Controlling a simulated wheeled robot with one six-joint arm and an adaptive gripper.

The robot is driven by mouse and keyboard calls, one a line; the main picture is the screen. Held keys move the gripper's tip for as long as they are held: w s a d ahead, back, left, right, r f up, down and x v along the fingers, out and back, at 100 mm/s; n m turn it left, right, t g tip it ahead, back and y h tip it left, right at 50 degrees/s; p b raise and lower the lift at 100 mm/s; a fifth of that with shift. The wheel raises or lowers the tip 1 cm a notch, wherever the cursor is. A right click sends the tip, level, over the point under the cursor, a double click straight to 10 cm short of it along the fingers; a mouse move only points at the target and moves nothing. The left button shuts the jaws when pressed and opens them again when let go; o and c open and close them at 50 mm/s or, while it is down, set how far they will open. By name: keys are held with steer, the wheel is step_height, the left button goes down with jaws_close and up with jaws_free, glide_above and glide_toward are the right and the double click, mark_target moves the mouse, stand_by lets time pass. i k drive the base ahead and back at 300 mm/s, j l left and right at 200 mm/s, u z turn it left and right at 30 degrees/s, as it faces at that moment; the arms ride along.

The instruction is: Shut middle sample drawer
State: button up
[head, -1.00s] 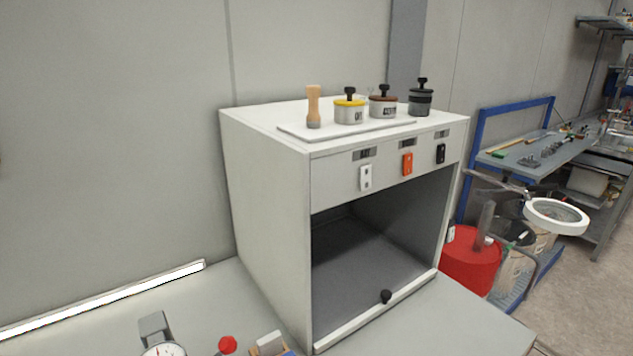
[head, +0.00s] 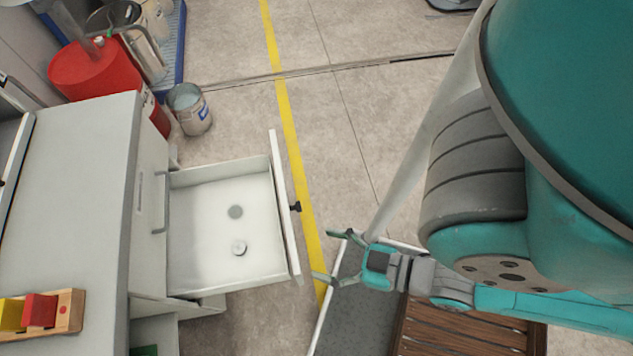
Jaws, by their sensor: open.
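The middle sample drawer (head: 258,185) is pulled well out of the white cabinet (head: 150,200) below the worktop. Its front panel faces right and carries a dark knob (head: 295,207). Inside it lie a grey disc (head: 235,212) and a small round whitish piece (head: 239,248). My gripper (head: 332,257) is open and empty, to the right of the drawer front and a little lower in the picture. A gap shows between its fingers and the panel.
The worktop (head: 70,190) holds a wooden block with yellow and red pieces (head: 40,312). A yellow line (head: 285,110) crosses the floor. A wooden slatted surface (head: 455,332) lies at lower right.

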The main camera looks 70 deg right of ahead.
mark_target(200, 262)
steer(key=k+l, duration=0.65)
steer(key=l, duration=0.15)
